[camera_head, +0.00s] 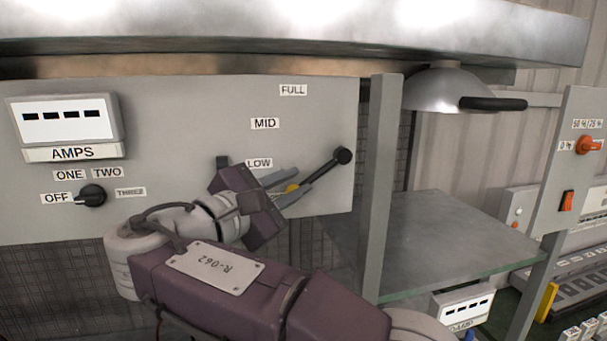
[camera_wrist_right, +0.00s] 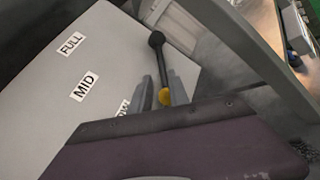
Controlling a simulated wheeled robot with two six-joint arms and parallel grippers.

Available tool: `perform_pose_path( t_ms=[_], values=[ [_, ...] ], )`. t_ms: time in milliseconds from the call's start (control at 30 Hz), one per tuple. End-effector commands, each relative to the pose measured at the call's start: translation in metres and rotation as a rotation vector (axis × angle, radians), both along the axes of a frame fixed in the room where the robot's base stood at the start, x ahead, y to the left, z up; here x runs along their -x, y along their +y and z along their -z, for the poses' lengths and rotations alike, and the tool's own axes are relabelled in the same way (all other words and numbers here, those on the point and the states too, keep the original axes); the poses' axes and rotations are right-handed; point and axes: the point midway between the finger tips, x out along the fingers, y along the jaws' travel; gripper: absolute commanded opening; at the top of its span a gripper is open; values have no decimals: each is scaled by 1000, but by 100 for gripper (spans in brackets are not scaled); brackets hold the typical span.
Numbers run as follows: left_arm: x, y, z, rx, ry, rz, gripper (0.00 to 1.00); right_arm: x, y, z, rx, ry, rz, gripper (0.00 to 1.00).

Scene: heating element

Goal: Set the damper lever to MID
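The damper lever (camera_head: 322,168) is a dark rod on the right part of the grey panel (camera_head: 225,120). It runs from a round black pivot (camera_head: 344,155) down-left to a yellow tip (camera_head: 292,188). It points a little below the LOW label (camera_head: 259,163); the MID label (camera_head: 265,124) and FULL label (camera_head: 293,90) are higher up. My right gripper (camera_head: 292,184) is open, with its grey fingers on either side of the yellow tip. In the right wrist view, the tip (camera_wrist_right: 165,97) sits between the fingers with gaps visible. My left gripper is not in view.
An AMPS meter (camera_head: 66,120) and a black rotary knob (camera_head: 92,195) are at the panel's left. A grey post (camera_head: 377,190) stands just right of the lever. A metal hood with a black handle (camera_head: 492,104) and a glass-edged shelf (camera_head: 440,240) are further right.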

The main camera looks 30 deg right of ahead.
Motion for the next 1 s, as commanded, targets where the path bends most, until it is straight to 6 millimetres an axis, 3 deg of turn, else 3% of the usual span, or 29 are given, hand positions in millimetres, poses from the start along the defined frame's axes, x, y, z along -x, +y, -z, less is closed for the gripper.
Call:
perform_pose_path(
  t_ms=[100,233,467,567,1000],
  values=[
    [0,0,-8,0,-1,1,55,-8,-18,-3,1,1,4,22],
    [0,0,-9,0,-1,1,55,-13,-27,-1,-1,0,2,22],
    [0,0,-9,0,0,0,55,-14,-28,0,-1,1,0,22],
    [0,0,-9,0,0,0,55,-14,-28,0,-1,0,-1,0],
    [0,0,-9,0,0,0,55,-14,-28,-1,1,0,1,0]
  ],
)
